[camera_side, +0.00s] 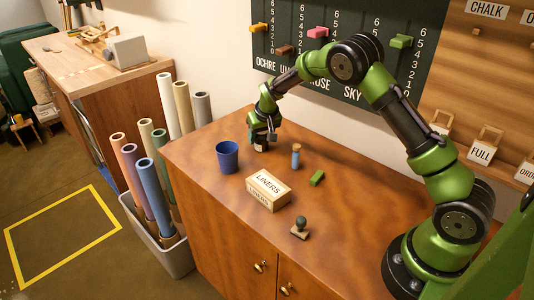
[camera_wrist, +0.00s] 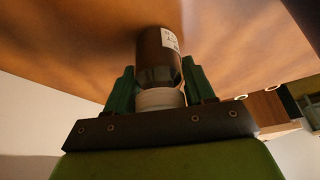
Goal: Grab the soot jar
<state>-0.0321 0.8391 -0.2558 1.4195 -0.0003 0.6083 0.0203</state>
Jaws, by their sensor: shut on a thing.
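The soot jar (camera_wrist: 156,48) is a dark jar with a white lid and a white label whose writing is too small to read. In the wrist view my gripper (camera_wrist: 159,80) is shut on it, with one green finger on each side near the lid end. The jar's far end points toward the wooden tabletop. In the side view my gripper (camera_side: 262,138) is at the back left of the table, pointing down. The jar (camera_side: 261,148) shows only in part below the fingers, at or very near the tabletop.
A blue cup (camera_side: 227,158) stands left of my gripper. A small blue bottle with a cork (camera_side: 296,157), a green block (camera_side: 317,178), a LINERS box (camera_side: 268,190) and a stamp (camera_side: 300,228) are on the table (camera_side: 345,225). The slider board (camera_side: 350,50) is behind.

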